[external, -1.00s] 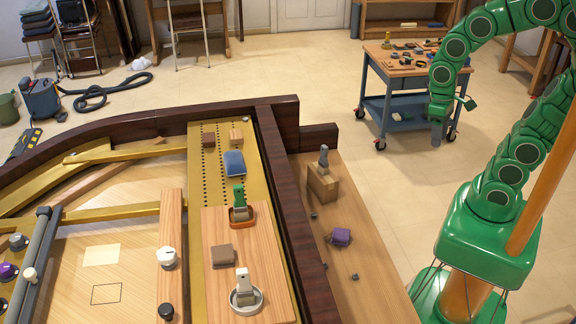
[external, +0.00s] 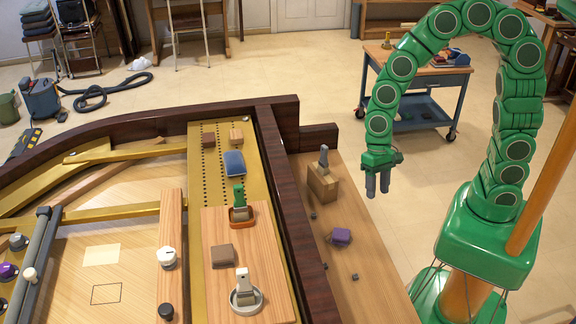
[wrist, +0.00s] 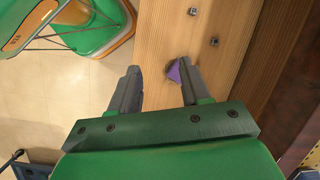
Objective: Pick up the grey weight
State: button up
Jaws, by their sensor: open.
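A grey weight (external: 324,156) stands upright on a small wooden block (external: 322,185) on the wooden side ledge (external: 375,280). A paler weight (external: 242,284) stands in a round white dish (external: 234,303) on the board inside the piano frame. My gripper (external: 378,188) points down, open and empty, to the right of the wooden block and apart from it. In the wrist view, my two dark fingers (wrist: 158,72) are spread, with floor and the ledge edge beyond them. No grey weight shows in the wrist view.
A purple piece (external: 341,236) lies on the ledge among several small dark bolts; it shows partly hidden behind a finger in the wrist view (wrist: 174,72). The dark piano rim (external: 283,193) rises beside the ledge.

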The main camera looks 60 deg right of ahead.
aim_at(355, 275)
jog(key=shift+s+a+f+m+g+y, duration=0.15)
jog(key=shift+a+f+m, duration=0.65)
jog(key=shift+a+f, duration=1.65)
jog(key=shift+a+f+m+g+y, duration=0.1)
jog(key=shift+a+f+m, duration=0.7)
jog(key=shift+a+f, duration=1.6)
jog(key=shift+s+a+f+m+g+y, duration=0.15)
jog(key=shift+a+f+m, duration=1)
jog(key=shift+f, duration=2.2)
jog(key=shift+n, duration=0.35)
jog(key=shift+x, duration=2.25)
jog(key=shift+s+a+f, duration=0.2)
jog(key=shift+s+f, duration=0.1)
jog(key=shift+f, duration=0.35)
grip_shut()
